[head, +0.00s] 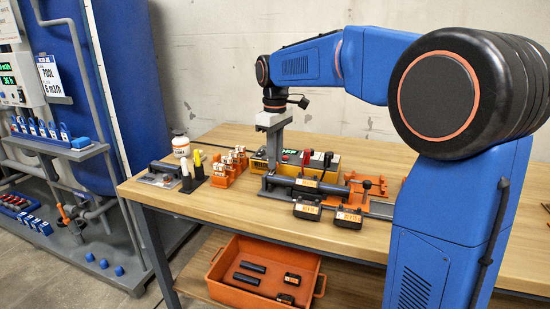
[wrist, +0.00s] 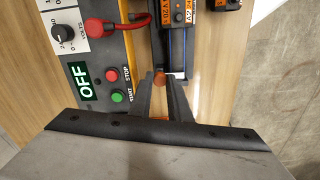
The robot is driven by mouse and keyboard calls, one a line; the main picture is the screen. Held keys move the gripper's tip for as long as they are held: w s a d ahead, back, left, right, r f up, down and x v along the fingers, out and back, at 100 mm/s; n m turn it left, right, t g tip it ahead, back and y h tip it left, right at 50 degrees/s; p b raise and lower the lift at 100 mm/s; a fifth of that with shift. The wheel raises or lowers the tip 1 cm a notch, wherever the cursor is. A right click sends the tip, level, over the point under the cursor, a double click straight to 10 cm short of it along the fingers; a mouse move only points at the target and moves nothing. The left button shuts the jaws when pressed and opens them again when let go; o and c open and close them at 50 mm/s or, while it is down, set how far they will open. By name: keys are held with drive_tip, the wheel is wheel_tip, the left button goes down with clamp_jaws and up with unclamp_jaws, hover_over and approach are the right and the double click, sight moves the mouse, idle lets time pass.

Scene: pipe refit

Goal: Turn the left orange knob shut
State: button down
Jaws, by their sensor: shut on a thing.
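My gripper (head: 272,172) reaches down at the left end of the pipe fixture on the workbench. In the wrist view my gripper (wrist: 162,80) has its two dark fingers close together around a small orange knob (wrist: 159,78), the left one. The fingers cover most of the knob, so its turn angle cannot be told. A dark pipe (head: 306,186) lies in the fixture just right of my gripper.
The yellow tester box (head: 258,167) stands close behind; its display reads OFF in the wrist view (wrist: 82,84). A red plug and cable (wrist: 98,27) are near my fingers. Black labelled modules (head: 308,210) lie in front. An orange crate (head: 228,290) is below the bench (head: 240,220).

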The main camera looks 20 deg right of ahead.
idle(0.3)
drive_tip(key=c, duration=1.7)
unclamp_jaws()
drive_tip(key=shift+o, duration=0.2)
drive_tip(key=shift+r, duration=0.15)
wheel_tip(320, 180, up, 17)
drive_tip(key=shift+r, duration=0.1)
